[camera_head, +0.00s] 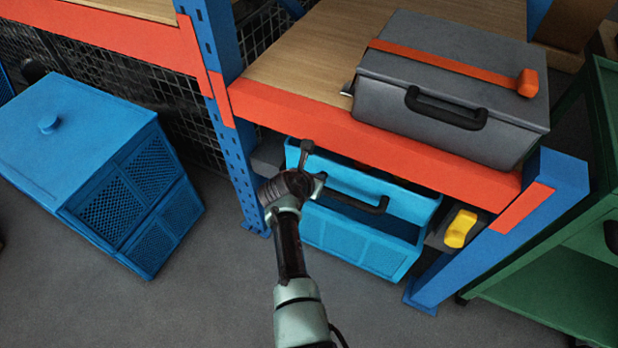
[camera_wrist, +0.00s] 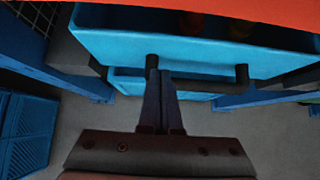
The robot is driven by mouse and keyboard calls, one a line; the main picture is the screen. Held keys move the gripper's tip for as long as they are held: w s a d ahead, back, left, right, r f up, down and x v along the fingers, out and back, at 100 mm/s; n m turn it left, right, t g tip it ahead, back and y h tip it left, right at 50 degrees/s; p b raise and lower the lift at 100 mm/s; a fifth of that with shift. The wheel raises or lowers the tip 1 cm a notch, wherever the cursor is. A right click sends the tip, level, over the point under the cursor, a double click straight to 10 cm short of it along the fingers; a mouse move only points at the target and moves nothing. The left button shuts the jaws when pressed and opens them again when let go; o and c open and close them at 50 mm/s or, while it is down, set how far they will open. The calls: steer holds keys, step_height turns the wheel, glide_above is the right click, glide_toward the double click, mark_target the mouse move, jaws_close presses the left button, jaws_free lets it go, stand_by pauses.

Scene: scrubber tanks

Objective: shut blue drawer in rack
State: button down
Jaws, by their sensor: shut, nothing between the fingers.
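The light blue drawer (camera_head: 345,235) is in the rack below the orange front beam and stands partly out from under it. Its black handle (camera_head: 372,207) is on the front. In the wrist view, the drawer front (camera_wrist: 200,52) fills the upper part, and a strip of its dim interior shows behind the rim. My gripper (camera_head: 307,147) is at the drawer's left part in the head view. In the wrist view, my gripper (camera_wrist: 160,78) is shut and empty, its fingers overlapping the left end of the handle (camera_wrist: 205,78). I cannot tell whether they touch it.
A grey case (camera_head: 450,85) with an orange strap sits on the wooden shelf above. A blue mesh-sided box (camera_head: 80,140) stands at left. A blue rack post (camera_head: 500,230) and green cart (camera_head: 560,275) are at right. The floor in front is clear.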

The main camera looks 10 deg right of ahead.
steer(key=p+v, duration=0.4)
steer(key=v, duration=0.5)
steer(key=w+a+r+m+t+y, duration=0.2)
steer(key=r+m+t, duration=0.45)
steer(key=r, duration=1.15)
steer(key=w+a+r+m+t+y, duration=0.1)
steer(key=w+a+r+m+t, duration=0.25)
steer(key=r+m, duration=1.05)
steer(key=s+r+m+t+y, duration=0.1)
steer(key=s+r+m+t, duration=0.2)
steer(key=s+r, duration=0.65)
steer(key=s+r+m+t, duration=0.3)
steer(key=s+r+t, duration=0.15)
steer(key=r, duration=0.95)
steer(key=s+r+m+t+y, duration=0.1)
steer(key=s+r+m+t, duration=0.2)
steer(key=s+r, duration=0.65)
step_height(320, 180, up, 16)
steer(key=w+p, duration=0.1)
steer(key=p, duration=1.3)
steer(key=shift+w+d+p, duration=0.15)
steer(key=shift+w+p, duration=0.05)
steer(key=shift+p, duration=0.15)
